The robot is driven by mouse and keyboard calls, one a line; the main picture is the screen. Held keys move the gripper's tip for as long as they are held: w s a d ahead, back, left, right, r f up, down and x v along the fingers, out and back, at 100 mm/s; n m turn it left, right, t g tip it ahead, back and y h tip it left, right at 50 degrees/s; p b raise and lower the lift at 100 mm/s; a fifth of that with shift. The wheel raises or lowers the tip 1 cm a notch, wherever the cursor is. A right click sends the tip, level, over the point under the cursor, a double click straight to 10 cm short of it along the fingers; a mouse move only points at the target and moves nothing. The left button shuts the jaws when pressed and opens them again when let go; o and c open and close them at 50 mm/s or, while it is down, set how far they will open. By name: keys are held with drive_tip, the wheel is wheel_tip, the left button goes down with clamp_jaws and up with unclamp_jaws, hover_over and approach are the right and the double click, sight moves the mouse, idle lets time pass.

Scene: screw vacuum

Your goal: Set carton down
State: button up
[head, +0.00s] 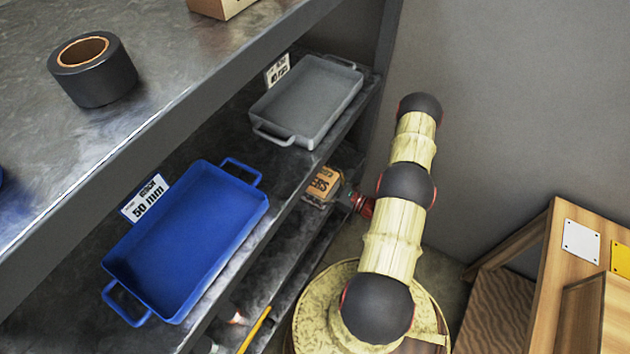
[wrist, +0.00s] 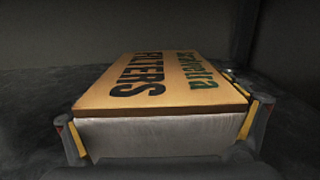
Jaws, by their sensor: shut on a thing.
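The carton (wrist: 160,85) is tan with the word FILTERS on its top, and it lies flat between the fingers of my gripper (wrist: 160,135) in the wrist view. One finger is at each side of its near end, and the gripper is shut on it. A dark shelf surface (wrist: 35,90) spreads around and behind the carton; I cannot tell whether its underside touches. In the head view the carton (head: 322,186) shows at a lower shelf level, partly hidden by the shelf edge above. My gripper (head: 345,196) reaches in from the right.
A blue tray (head: 190,240) and a grey tray (head: 310,100) stand on the middle shelf. Black tape (head: 92,70) is on the top shelf. A yellow-handled item (head: 255,330) lies low down. A wooden cabinet (head: 560,270) is at right. A wall bounds the lower shelf's back.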

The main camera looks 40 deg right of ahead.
drive_tip(key=o, duration=1.5)
drive_tip(key=shift+f, duration=0.1)
drive_tip(key=shift+c, duration=0.2)
drive_tip(key=shift+s+r, duration=0.1)
drive_tip(key=shift+r, duration=0.1)
drive_tip(key=p+v, duration=0.1)
drive_tip(key=v, duration=1)
drive_tip(key=shift+s+d+p, duration=0.1)
drive_tip(key=shift+d+p, duration=0.05)
drive_tip(key=shift+p, duration=0.2)
drive_tip(key=shift+s, duration=0.3)
drive_tip(key=shift+f, duration=0.1)
